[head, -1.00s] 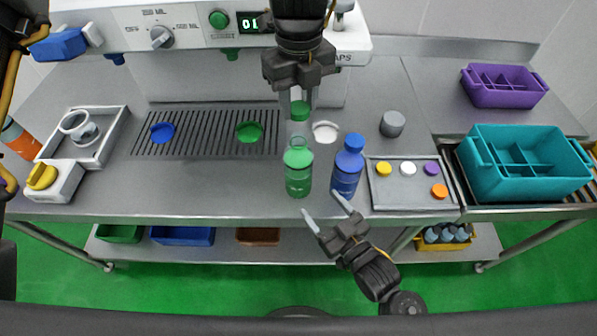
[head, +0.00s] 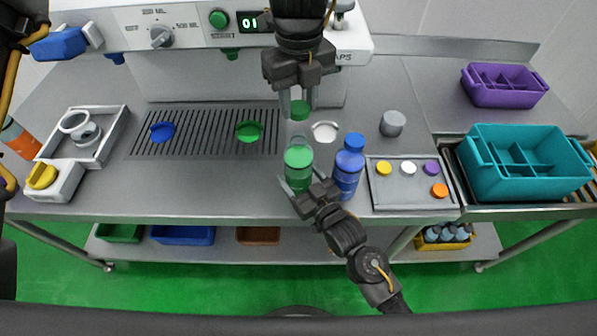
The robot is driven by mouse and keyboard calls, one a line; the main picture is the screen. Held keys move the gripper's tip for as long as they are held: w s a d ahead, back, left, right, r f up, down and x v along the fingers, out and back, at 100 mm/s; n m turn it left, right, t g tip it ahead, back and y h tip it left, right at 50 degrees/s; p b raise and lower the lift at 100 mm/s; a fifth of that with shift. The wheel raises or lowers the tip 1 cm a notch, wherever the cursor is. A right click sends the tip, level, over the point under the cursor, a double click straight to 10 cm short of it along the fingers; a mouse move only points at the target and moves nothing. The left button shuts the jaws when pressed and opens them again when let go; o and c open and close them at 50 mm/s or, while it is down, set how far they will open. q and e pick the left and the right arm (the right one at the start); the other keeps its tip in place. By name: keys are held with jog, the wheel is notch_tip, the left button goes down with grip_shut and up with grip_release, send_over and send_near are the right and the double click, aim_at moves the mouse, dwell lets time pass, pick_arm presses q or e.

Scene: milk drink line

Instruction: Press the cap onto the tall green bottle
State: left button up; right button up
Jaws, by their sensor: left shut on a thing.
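The tall green bottle (head: 298,173) stands upright near the counter's front edge, green below with a clear upper part. My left gripper (head: 299,100) reaches down from the top centre and is shut on a green cap (head: 300,111). My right gripper (head: 300,183) comes from the lower right, with a finger on each side of the bottle's lower body. I cannot tell whether its fingers press on the bottle.
A blue bottle (head: 347,167) stands just right of the green one, close to my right gripper. A grey tray (head: 400,195) with several coloured caps lies further right, before a teal crate (head: 522,170). A white disc (head: 325,131) lies behind.

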aim_at(299, 137)
jog(key=c, duration=1.2)
pick_arm(q)
jog(key=shift+f, duration=2.5)
pick_arm(e)
jog(key=shift+o, duration=0.2)
pick_arm(q)
jog(key=shift+f, duration=0.1)
jog(key=shift+f, duration=0.8)
jog(key=shift+f, duration=0.6)
jog(key=o, duration=1)
